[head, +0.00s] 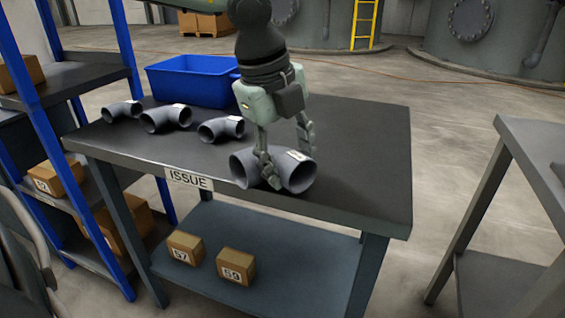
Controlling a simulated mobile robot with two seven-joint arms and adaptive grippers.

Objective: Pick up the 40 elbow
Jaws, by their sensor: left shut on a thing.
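Four grey pipe elbows are on the dark issue table (360,160). The largest-looking elbow (298,178) lies near the table's front edge, with a small pale label on top. My left gripper (288,163) reaches down from above and is shut on this elbow, with a finger on either side. The elbow looks to be resting on the tabletop. Its label is too small to read, so I cannot tell whether it is the 40. The other elbows stand to the left: a left one (122,111), a middle one (165,119) and a right one (221,129). My right gripper is not in view.
A blue tub (190,82) stands at the table's back left, behind the elbows. Boxes marked 57 (185,248) and 59 (236,266) sit on the lower shelf. A blue-framed rack (60,150) is at left, another table (535,150) at right. The table's right side is clear.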

